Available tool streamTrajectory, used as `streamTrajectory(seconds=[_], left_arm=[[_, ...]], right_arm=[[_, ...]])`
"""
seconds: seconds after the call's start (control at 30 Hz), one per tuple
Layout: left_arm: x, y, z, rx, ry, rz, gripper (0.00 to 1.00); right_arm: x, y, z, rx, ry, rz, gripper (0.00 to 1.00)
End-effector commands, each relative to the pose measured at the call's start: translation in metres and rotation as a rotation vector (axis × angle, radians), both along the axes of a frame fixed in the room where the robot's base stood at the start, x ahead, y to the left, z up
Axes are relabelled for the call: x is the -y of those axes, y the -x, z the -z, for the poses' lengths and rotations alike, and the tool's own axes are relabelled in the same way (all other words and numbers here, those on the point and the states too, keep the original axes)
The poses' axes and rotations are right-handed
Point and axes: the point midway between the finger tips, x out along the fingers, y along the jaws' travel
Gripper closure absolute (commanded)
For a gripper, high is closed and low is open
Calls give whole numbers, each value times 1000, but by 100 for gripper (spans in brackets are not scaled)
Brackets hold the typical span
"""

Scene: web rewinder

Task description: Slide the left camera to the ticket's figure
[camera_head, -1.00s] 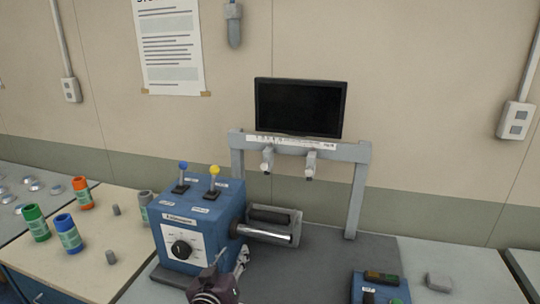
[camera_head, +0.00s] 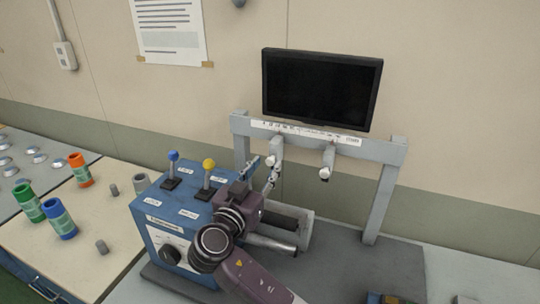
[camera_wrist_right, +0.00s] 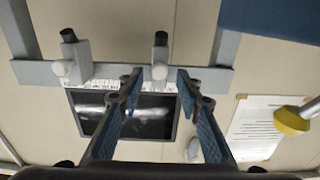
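The left camera (camera_head: 276,148) is a small grey block with a white, rounded lower end, hanging from the crossbar (camera_head: 375,150) of a grey frame. The right camera (camera_head: 327,160) hangs further along the bar. In the upside-down wrist view, the left camera (camera_wrist_right: 160,62) shows between the fingertips and the right camera (camera_wrist_right: 72,58) lies outside them. My right gripper (camera_head: 263,172) is open, just below and in front of the left camera; contact cannot be told. Its blue-padded fingers (camera_wrist_right: 160,76) are spread apart. A white scale strip (camera_head: 305,132) runs along the bar; its figures are unreadable. My left gripper is not in view.
A dark monitor (camera_head: 321,88) stands above the bar. A blue control box (camera_head: 165,215) with blue and yellow levers stands left of my right arm. Rollers (camera_head: 275,242) lie below the bar. A printed sheet (camera_head: 170,30) hangs on the wall. Coloured spools stand on the left table.

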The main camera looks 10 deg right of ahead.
Motion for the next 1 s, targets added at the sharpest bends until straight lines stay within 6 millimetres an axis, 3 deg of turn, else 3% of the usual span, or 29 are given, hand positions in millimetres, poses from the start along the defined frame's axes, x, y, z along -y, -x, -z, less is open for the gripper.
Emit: streamTrajectory(seconds=[0.2, 0.53, 0.83, 1.0], left_arm=[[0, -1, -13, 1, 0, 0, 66], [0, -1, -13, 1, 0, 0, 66], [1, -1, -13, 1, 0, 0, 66], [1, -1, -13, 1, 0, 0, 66]], right_arm=[[15, -22, -2, 0, 1, 1, 68], [18, -27, 1, -1, -1, -1, 68], [18, -26, 1, -1, -1, -1, 98], [18, -26, 0, -1, -1, -1, 100]])
